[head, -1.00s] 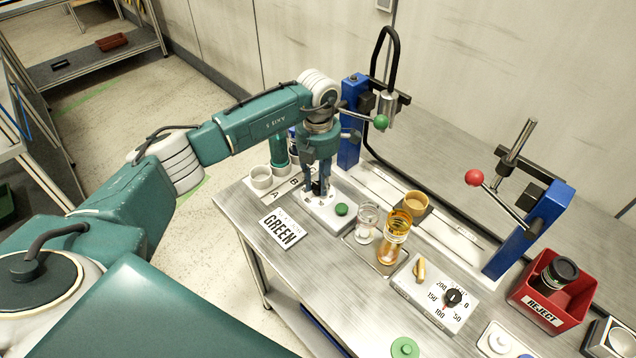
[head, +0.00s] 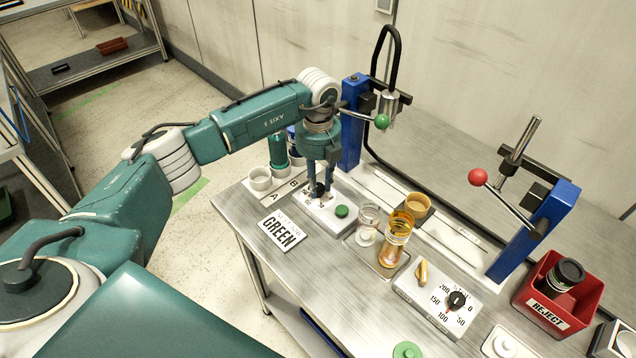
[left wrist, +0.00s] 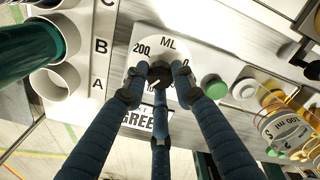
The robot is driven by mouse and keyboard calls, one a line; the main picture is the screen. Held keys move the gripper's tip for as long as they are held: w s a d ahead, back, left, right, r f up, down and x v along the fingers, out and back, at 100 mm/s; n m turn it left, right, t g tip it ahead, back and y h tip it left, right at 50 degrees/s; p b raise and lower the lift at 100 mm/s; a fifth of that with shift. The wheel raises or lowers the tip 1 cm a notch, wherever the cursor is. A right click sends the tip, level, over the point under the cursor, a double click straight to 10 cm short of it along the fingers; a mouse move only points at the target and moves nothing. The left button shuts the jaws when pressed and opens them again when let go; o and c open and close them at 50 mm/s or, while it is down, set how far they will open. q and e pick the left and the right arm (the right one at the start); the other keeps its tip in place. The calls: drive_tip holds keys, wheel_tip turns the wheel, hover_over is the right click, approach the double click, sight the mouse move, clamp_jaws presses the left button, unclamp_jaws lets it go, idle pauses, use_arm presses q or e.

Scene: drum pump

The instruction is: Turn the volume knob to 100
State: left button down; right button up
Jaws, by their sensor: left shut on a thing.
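My left gripper (head: 319,186) reaches down onto a white dial panel (head: 330,217) near the table's far-left end. Its fingers are closed around a dark knob (left wrist: 158,86). In the left wrist view the fingertips (left wrist: 161,78) surround the knob. The marks 200, ML and 0 show around it, and part of another mark shows below. A pale line on the knob points down and left in that view. The fingers hide part of the scale, so the exact reading is unclear. A green button (head: 342,211) sits on the same panel. My right gripper is not in view.
A GREEN card (head: 282,232) lies in front of the panel. Cup holders A and B (head: 261,178) stand behind-left. A glass (head: 368,218) and an amber vessel (head: 396,240) stand right. A second dial (head: 457,299), red-knobbed lever (head: 480,177) and REJECT bin (head: 545,315) are farther right.

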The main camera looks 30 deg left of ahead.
sight(318, 186)
use_arm(q)
drive_tip(key=n, duration=0.5)
drive_tip(key=shift+w+r, duration=0.1)
drive_tip(key=shift+r, duration=0.05)
drive_tip(key=shift+n, duration=0.6)
drive_tip(key=c, duration=1.4)
unclamp_jaws()
wheel_tip(318, 186, up, 12)
